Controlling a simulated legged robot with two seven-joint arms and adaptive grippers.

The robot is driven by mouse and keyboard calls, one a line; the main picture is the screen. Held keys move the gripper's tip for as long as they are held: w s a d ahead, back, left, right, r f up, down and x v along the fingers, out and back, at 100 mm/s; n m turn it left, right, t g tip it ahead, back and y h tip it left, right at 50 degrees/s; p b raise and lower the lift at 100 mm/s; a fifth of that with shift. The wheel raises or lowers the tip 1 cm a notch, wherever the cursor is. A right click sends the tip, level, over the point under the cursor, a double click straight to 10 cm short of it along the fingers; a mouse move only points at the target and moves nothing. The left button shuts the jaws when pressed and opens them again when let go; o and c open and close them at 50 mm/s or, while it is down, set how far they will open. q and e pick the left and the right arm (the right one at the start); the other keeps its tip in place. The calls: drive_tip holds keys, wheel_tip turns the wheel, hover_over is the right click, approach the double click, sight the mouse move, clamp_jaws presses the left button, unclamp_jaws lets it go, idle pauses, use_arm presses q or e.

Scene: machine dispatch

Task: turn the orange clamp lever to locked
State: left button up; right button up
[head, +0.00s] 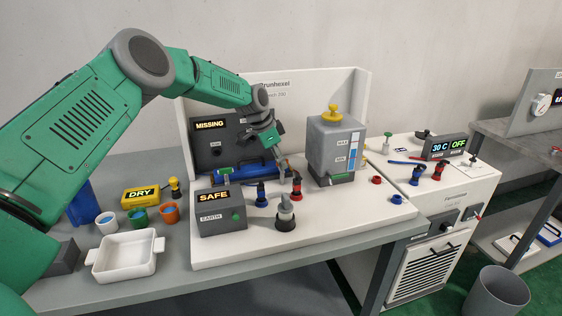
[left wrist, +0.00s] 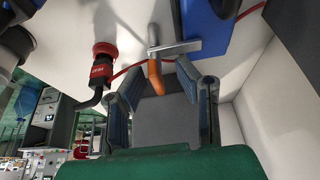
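The orange clamp lever (left wrist: 155,76) shows in the left wrist view, attached to a grey metal bar beside a blue body (left wrist: 207,18). My left gripper (left wrist: 160,88) has its two fingers spread, one on each side of the lever's orange end. I cannot tell whether either finger touches it. In the head view my left gripper (head: 283,163) reaches down at the right end of the long blue unit (head: 228,171), in front of the dark panel reading MISSING (head: 210,148). The lever is too small and covered to make out there. My right gripper is not in view.
Red and blue connectors (head: 297,187) and a black-based knob (head: 286,214) stand close by. A grey SAFE box (head: 221,214) is in front, and a grey tank with a yellow cap (head: 335,148) is to the right. The white board's front is clear.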

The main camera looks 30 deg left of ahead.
use_arm(q)
drive_tip(key=shift+r, duration=0.25)
drive_tip(key=v, duration=1.1)
drive_tip(key=shift+a, duration=0.2)
drive_tip(key=shift+s, duration=0.1)
drive_tip(key=shift+r, duration=0.15)
